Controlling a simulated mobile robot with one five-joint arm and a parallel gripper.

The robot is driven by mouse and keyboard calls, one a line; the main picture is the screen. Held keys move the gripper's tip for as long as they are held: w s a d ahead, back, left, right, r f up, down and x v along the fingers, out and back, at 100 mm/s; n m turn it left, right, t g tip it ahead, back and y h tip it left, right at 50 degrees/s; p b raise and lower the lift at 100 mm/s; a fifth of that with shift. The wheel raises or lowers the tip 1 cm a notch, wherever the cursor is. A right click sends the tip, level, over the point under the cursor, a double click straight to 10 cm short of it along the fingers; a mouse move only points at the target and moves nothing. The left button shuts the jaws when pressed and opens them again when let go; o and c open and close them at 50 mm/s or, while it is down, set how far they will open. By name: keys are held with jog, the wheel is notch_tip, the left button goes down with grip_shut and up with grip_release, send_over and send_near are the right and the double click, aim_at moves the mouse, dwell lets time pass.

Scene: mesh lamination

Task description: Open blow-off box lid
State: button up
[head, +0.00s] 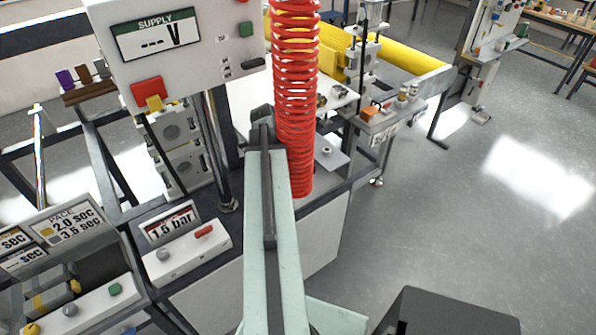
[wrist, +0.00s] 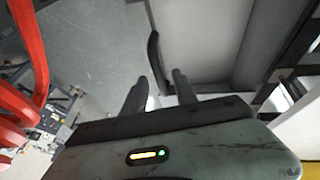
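In the wrist view, my gripper (wrist: 160,77) has its two dark fingers apart, with a gap between them. A dark curved bar (wrist: 155,58), looking like a handle, stands just beyond the fingertips, roughly in line with the gap. I cannot tell whether it touches a finger. It lies along the edge of a pale grey panel (wrist: 205,38), which may be part of the blow-off box; no lid can be clearly made out. In the head view, my pale green arm reaches forward and mostly hides the gripper and what is in front of it.
A red coiled hose (head: 295,100) hangs close to the right of my arm; it also shows in the wrist view (wrist: 30,70). A supply panel (head: 175,45) and a pressure box (head: 180,245) stand to the left. A yellow roller (head: 400,62) lies behind. Open floor (head: 480,190) is at right.

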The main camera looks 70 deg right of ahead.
grip_shut()
dwell(1.3)
